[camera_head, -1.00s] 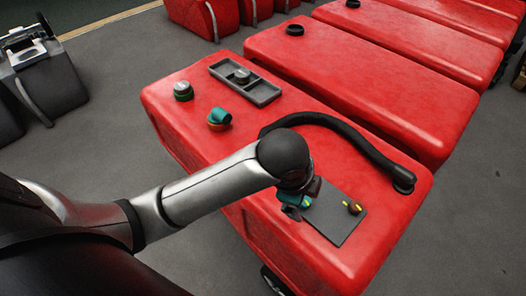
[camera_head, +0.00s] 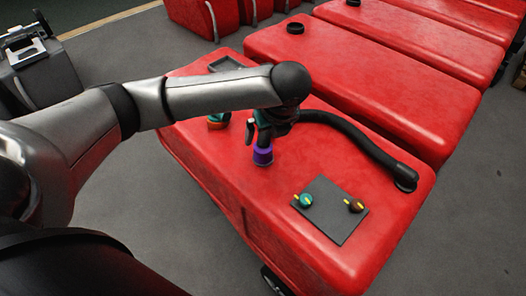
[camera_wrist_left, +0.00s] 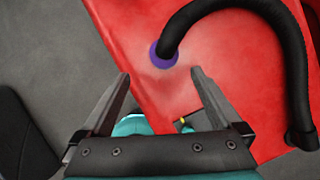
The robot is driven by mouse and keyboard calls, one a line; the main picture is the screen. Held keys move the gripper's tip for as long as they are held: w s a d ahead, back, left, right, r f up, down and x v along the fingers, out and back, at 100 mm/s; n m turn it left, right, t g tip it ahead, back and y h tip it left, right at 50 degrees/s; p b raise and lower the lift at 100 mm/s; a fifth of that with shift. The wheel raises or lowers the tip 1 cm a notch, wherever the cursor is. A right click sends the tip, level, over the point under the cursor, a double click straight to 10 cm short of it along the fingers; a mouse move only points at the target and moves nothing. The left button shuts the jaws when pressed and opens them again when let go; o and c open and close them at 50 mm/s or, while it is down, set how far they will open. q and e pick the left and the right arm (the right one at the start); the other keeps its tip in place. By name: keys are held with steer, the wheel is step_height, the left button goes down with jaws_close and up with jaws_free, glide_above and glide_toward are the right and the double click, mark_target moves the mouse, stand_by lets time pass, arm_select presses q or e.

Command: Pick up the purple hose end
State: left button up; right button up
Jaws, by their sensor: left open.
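The purple hose end (camera_head: 263,156) is a short purple cuff on a black hose (camera_head: 352,136) at the front part of the near red tank (camera_head: 215,165). My left gripper (camera_head: 262,131) is just above the purple cuff, with its jaws open and empty. In the left wrist view, the purple end (camera_wrist_left: 163,55) shows just beyond the gap between the two fingertips of my left gripper (camera_wrist_left: 160,74), roughly centred. The hose (camera_wrist_left: 270,15) curves away to the right there. The arm hides part of the hose in the head view. My right gripper is not in view.
A dark plate (camera_head: 332,222) with a teal knob (camera_head: 305,201) and a dark knob (camera_head: 354,205) lies on the tank to the right. An orange and teal fitting (camera_head: 217,121) and a grey tray (camera_head: 224,64) are partly hidden behind my arm. More red tanks (camera_head: 360,75) stand behind.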

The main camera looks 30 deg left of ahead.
arm_select(q)
steer(key=b, duration=0.1)
glide_above(263, 146)
steer(key=s+d, duration=0.1)
steer(key=s, duration=0.1)
steer(key=f, duration=0.4)
steer(key=shift+d+f, duration=0.2)
steer(key=shift+f, duration=0.15)
steer(key=shift+b+x, duration=0.5)
steer(key=shift+x, duration=0.3)
steer(key=b+x, duration=0.1)
steer(key=x, duration=0.1)
steer(key=b+x, duration=0.1)
steer(key=x, duration=0.1)
steer(key=shift+w+d, duration=0.1)
steer(key=shift+w, duration=0.25)
steer(key=shift+f, duration=0.1)
steer(key=c, duration=0.7)
jaws_close()
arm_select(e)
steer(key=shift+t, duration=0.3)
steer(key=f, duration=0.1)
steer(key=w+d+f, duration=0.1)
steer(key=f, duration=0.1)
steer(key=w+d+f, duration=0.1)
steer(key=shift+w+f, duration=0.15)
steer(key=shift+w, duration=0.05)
